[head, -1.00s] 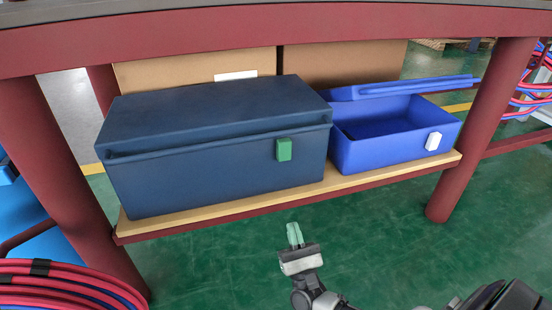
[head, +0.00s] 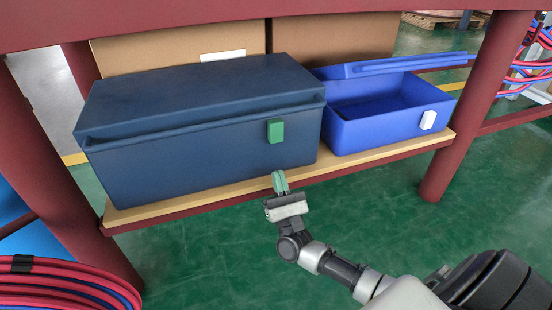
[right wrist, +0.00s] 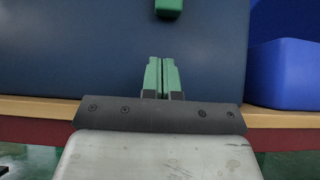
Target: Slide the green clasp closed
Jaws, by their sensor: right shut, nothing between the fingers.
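The green clasp (head: 276,131) is a small upright block on the front of the large dark blue box (head: 200,155), near its right end, just below the lid's lip. The box's lid is down. My right gripper (head: 280,182) is shut and empty, below the clasp and in front of the shelf edge, apart from both. In the right wrist view its green fingertips (right wrist: 161,76) are together and point at the box front (right wrist: 80,50). The clasp's lower end (right wrist: 169,8) shows above them at the top edge. My left gripper is not in view.
A smaller blue box (head: 380,130) with its lid open and a white clasp (head: 428,120) stands to the right on the wooden shelf (head: 225,190). Dark red posts (head: 468,110) flank the shelf. Cardboard boxes (head: 160,58) stand behind. Red and blue hoses (head: 65,285) lie at lower left.

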